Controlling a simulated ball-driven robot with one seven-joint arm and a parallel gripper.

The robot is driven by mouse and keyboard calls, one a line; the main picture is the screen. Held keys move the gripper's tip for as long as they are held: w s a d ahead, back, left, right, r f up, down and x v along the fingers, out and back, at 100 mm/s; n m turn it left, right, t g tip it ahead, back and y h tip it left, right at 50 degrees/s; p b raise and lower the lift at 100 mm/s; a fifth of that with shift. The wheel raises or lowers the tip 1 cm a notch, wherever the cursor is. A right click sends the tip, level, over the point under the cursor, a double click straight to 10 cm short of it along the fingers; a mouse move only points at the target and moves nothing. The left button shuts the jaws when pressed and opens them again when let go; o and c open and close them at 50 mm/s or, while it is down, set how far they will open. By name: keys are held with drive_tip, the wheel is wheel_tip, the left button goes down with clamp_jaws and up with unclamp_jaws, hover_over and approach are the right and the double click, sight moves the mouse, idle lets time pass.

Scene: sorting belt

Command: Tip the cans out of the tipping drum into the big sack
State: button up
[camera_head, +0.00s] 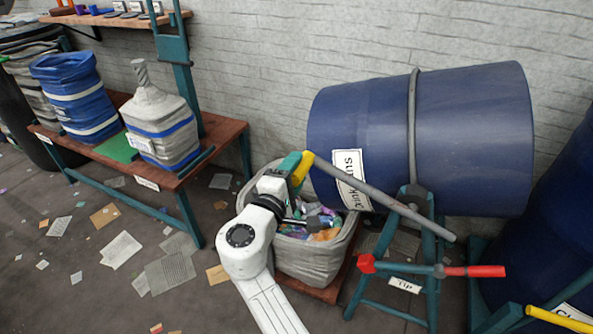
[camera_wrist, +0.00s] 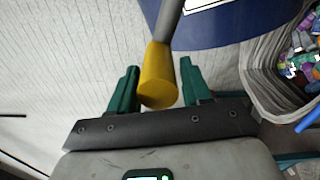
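The dark blue tipping drum (camera_head: 465,130) lies nearly on its side in a teal stand, its labelled left end lower and over the big sack. I cannot see into its mouth. The big grey sack (camera_head: 312,262) stands open below and holds many colourful crushed cans (camera_head: 312,216). A grey lever (camera_head: 385,200) runs across the drum to a yellow grip (camera_head: 303,168). My gripper (camera_head: 296,170) is at that grip, above the sack.
A red-handled lever (camera_head: 485,271) with a TIP label sticks out of the stand. Another blue drum (camera_head: 550,230) with a yellow-ended lever stands right. A bench (camera_head: 215,140) with sacks is left. Paper scraps lie on the open floor in front of it.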

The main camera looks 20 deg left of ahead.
drive_tip(key=shift+o, duration=0.9)
drive_tip(key=shift+d, duration=0.2)
drive_tip(key=s+p, duration=0.1)
drive_tip(key=s, duration=0.9)
drive_tip(key=shift+s+p, duration=0.3)
drive_tip(key=shift+s, duration=0.05)
idle(0.8)
